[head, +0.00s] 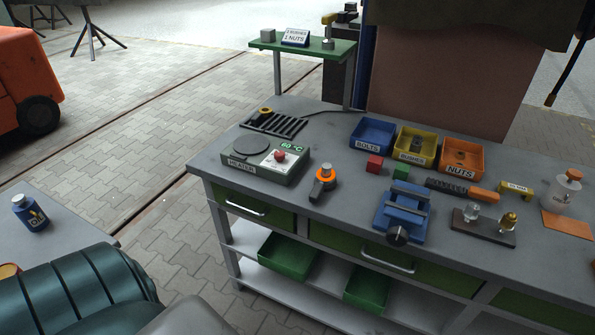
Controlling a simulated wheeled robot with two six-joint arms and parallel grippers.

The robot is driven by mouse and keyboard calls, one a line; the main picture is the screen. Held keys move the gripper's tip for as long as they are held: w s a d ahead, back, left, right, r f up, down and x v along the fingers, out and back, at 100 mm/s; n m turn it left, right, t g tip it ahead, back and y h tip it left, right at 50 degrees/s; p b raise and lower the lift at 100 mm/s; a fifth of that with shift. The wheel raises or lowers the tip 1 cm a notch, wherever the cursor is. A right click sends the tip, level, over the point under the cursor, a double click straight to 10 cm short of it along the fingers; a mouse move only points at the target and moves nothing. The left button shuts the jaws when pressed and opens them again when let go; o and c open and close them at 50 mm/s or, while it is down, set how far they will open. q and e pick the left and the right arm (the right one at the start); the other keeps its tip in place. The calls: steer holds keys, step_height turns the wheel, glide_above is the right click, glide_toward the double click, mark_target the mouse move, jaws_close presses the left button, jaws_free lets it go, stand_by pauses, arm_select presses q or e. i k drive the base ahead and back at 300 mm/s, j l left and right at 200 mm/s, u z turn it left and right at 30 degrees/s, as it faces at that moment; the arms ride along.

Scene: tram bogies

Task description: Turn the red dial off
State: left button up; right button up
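The red dial (280,154) sits on the top face of the grey heater (262,176), on the right half of its panel. The heater stands at the left end of the workbench and carries a "HEATER" label. A round dark plate (251,146) is on its left half. A green lit display (292,147) beside the dial reads about 60 °C. The dial's pointer mark is too small to read. Neither of my grippers shows in the head view.
A blue vise (402,212) and bins labelled bolts (371,136), bushes (415,147) and nuts (462,158) are further right. A teal ribbed body (80,290) fills the lower left.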

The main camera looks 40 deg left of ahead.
mark_target(279, 155)
steer(key=u, duration=1.45)
steer(key=z, duration=0.1)
